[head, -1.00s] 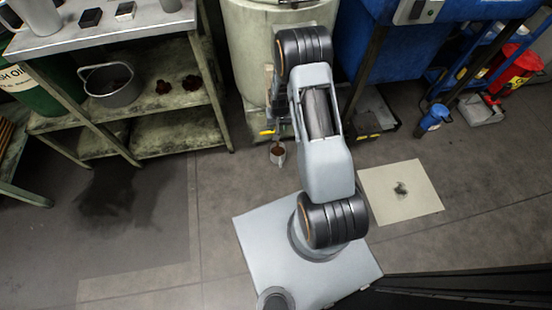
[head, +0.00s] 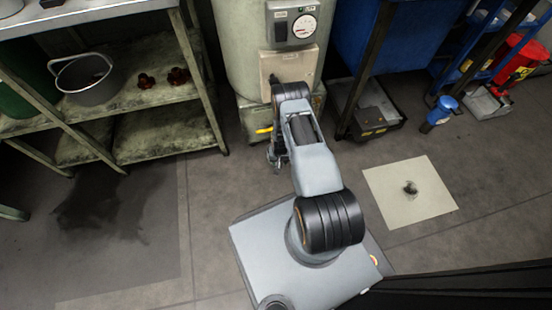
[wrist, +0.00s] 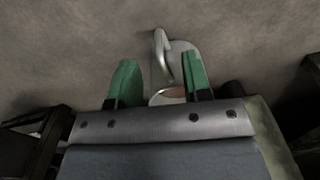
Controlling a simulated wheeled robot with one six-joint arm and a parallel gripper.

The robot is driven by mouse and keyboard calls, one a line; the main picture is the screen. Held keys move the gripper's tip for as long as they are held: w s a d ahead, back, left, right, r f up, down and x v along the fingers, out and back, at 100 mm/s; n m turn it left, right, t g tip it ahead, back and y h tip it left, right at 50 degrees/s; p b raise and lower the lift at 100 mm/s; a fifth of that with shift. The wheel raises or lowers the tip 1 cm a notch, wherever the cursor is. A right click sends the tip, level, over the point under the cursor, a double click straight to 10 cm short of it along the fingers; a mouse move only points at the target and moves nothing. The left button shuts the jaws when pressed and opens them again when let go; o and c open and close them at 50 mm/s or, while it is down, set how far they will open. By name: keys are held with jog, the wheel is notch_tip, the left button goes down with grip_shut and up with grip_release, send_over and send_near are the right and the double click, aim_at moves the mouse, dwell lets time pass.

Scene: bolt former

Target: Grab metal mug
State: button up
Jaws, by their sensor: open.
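The metal mug (wrist: 186,50) is on the floor in the wrist view, with its curved handle toward the top and its rim near my gripper's palm. My gripper (wrist: 160,78) is open, with green-padded fingers on either side of the mug. The right finger overlaps the mug's side in the picture; I cannot tell whether it touches. The left finger stands apart from it. In the head view my gripper (head: 276,162) is low in front of the pale tank, and the mug cannot be made out there.
The pale tank (head: 235,60) with a yellow-handled valve (head: 264,130) stands just behind my gripper. A shelf rack (head: 160,144) with a grey pot (head: 88,80) is at left. A dark box (head: 372,118) is at right. The floor at front left is clear.

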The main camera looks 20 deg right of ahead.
jog(key=shift+s+a+f+b, duration=0.1)
jog(key=shift+f+b, duration=1.65)
jog(key=shift+f, duration=1.2)
jog(key=shift+r, duration=0.1)
jog(key=shift+c, duration=0.4)
grip_shut()
